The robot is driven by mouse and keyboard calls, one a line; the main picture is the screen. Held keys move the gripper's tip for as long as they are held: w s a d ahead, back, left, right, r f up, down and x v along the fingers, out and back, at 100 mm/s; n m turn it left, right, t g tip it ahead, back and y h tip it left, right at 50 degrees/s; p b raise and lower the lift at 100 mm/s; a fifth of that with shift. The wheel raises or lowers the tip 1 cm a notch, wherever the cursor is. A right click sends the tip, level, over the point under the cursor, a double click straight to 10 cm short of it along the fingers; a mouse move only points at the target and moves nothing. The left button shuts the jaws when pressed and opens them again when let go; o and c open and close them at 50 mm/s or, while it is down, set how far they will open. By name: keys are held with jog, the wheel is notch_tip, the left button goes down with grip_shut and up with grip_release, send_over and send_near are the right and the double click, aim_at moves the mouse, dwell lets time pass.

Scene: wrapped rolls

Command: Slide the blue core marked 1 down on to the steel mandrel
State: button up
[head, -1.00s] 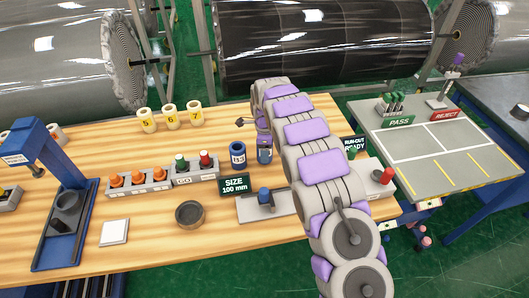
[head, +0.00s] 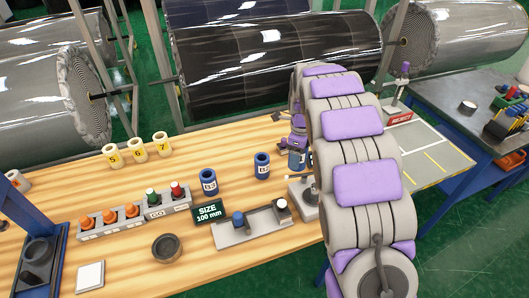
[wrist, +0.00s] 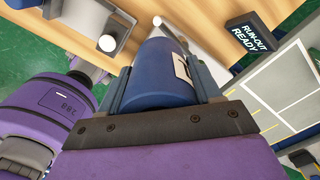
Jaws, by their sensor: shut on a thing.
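My gripper (head: 298,138) is over the right part of the bench, its jaws shut on a blue core (wrist: 160,72). In the wrist view the core lies between both jaws, with a white label partly seen; its full marking cannot be read. The held core (head: 297,160) also shows in the head view, beside my arm. A grey base with a short steel-coloured post (head: 309,191) is just below it, partly hidden by my arm; it may be the mandrel. The core appears above it and apart from it.
Two other blue cores (head: 208,181) (head: 262,165) stand on the bench to the left. A grey fixture (head: 250,229) with a white knob, the SIZE sign (head: 209,211) and a dark ring (head: 166,248) are nearer. Yellow cores (head: 137,150) stand behind. A RUN-OUT READY sign (wrist: 255,38) shows in the wrist view.

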jog(key=s+d+r+m, duration=0.2)
jog(key=s+d, duration=0.3)
jog(key=d, duration=0.1)
jog(key=shift+d+p, duration=0.1)
jog(key=shift+p, duration=0.45)
send_over(316, 187)
jog(key=shift+w+d+f, duration=0.1)
jog(key=shift+w+f, duration=0.1)
jog(key=shift+f, duration=1.45)
jog(key=shift+w+d+f, duration=0.1)
jog(key=shift+w+f, duration=0.1)
jog(key=shift+f, duration=1.4)
jog(key=shift+p, duration=0.75)
jog(key=shift+f, duration=3.2)
